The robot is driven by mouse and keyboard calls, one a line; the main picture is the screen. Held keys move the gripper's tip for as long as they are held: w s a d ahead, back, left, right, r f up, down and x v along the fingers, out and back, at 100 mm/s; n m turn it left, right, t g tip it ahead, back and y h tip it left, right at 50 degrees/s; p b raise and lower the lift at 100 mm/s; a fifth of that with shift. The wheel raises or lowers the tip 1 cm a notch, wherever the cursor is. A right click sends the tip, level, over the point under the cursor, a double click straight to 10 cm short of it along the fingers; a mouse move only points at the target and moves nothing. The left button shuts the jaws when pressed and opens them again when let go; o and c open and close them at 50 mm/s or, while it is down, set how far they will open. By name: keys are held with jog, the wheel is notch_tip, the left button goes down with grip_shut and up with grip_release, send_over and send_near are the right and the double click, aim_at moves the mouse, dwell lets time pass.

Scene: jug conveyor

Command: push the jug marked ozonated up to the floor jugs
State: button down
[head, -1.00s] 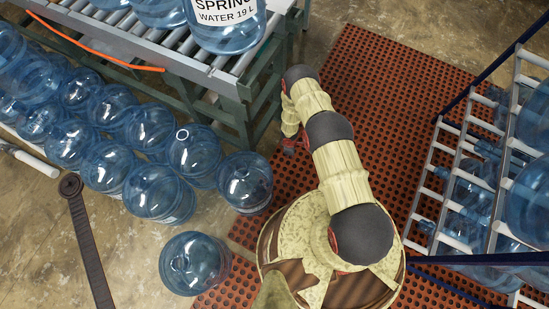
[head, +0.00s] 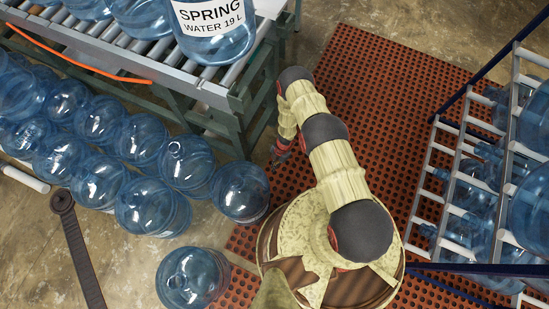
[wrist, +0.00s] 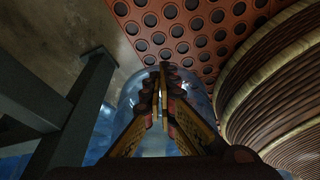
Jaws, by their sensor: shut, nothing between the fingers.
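My gripper (head: 281,153) is low over the red mat, right of the floor jugs and beside the conveyor's legs. In the wrist view its fingers (wrist: 164,84) are shut, with nothing between them. A clear blue jug (wrist: 132,92) shows just beyond the fingertips there; I cannot tell whether they touch. The floor jugs (head: 152,205) stand in rows beside the conveyor, the nearest right one (head: 240,190) at the row's end. No label reading ozonated is legible on any jug.
The roller conveyor (head: 200,88) carries several jugs, one labelled spring water (head: 213,28). A rack with jugs (head: 440,185) stands at right. The perforated red mat (head: 375,95) is clear between them. A dark strap-like bar (head: 78,245) is at lower left.

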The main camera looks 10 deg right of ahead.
jog(key=s+a+f+b, duration=0.1)
jog(key=s+a+f, duration=0.2)
jog(key=a+f, duration=0.1)
jog(key=shift+a+f+b, duration=0.3)
jog(key=shift+a+f, duration=0.1)
jog(key=shift+f, duration=0.3)
